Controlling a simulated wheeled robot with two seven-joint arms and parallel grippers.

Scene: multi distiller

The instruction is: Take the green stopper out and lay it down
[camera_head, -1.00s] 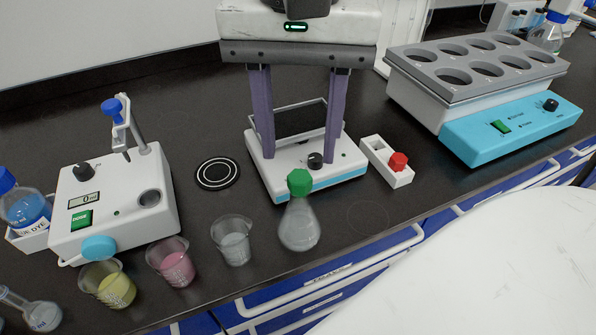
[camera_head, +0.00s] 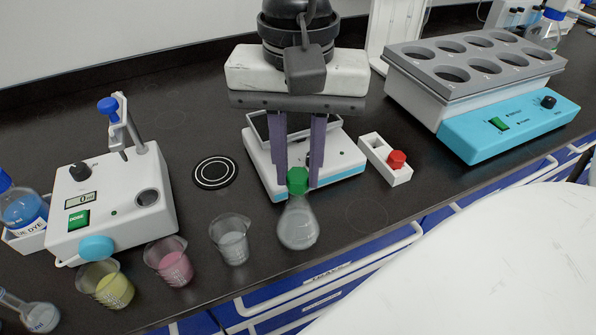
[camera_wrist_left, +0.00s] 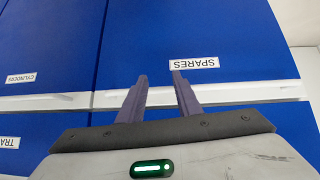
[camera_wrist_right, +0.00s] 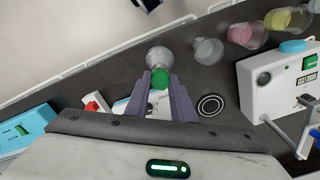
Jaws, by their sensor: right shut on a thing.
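The green stopper (camera_head: 298,178) sits in the neck of the clear conical flask (camera_head: 298,226), which stands upright on the dark bench near its front edge. My right gripper (camera_head: 298,184) has come from above and is shut on the stopper, one purple finger on each side. The right wrist view also shows the stopper (camera_wrist_right: 160,79) between the fingertips, with the flask (camera_wrist_right: 159,57) beyond it. My left gripper (camera_wrist_left: 160,78) shows in the left wrist view, its fingers apart and empty in front of blue drawer fronts.
A small white rack with a red stopper (camera_head: 397,159) stands right of the flask. Beakers of clear (camera_head: 231,240), pink (camera_head: 172,262) and yellow (camera_head: 107,285) liquid stand to its left. A white scale (camera_head: 338,173) is behind. Bare bench lies around the faint ring (camera_head: 366,212).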

